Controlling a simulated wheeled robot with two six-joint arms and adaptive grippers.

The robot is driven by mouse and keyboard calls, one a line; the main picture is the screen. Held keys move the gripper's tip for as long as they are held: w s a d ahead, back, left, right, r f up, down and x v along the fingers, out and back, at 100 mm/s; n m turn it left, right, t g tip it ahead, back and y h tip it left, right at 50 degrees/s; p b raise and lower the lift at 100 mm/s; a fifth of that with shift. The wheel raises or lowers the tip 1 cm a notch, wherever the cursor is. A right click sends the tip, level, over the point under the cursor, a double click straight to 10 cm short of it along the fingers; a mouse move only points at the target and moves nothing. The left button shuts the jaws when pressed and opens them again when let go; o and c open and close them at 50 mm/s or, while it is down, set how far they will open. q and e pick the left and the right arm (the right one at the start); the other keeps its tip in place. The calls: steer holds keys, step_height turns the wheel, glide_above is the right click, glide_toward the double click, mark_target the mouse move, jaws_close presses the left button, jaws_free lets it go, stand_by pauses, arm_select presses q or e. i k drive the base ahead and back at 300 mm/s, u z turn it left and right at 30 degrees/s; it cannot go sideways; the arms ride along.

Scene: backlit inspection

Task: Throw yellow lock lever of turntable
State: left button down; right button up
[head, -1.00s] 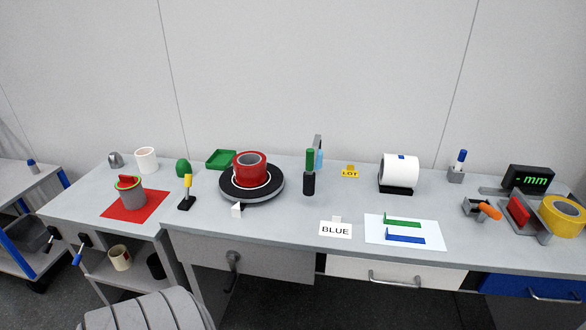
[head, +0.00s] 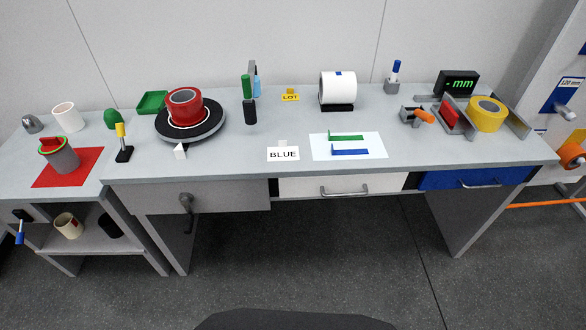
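The turntable (head: 213,124) is a black disc on a grey base at the left part of the main bench. A red roll (head: 185,106) sits on it over a white ring. A lever with a yellow grip (head: 120,130) stands upright on a black base just left of the turntable, near the bench's left end. A small white pointer block (head: 180,151) is at the turntable's front edge. Neither of my grippers is in view.
A grey cup (head: 62,157) stands on a red mat at left. A green tray (head: 152,102) lies behind the turntable. Right of it stand a green-and-black handled tool (head: 248,100), a BLUE sign (head: 283,154) and a white roll (head: 337,88). Floor in front of the bench is clear.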

mark_target(120, 127)
steer(key=k, duration=0.35)
steer(key=u, duration=0.6)
steer(key=i, duration=1.3)
steer(key=z, duration=0.4)
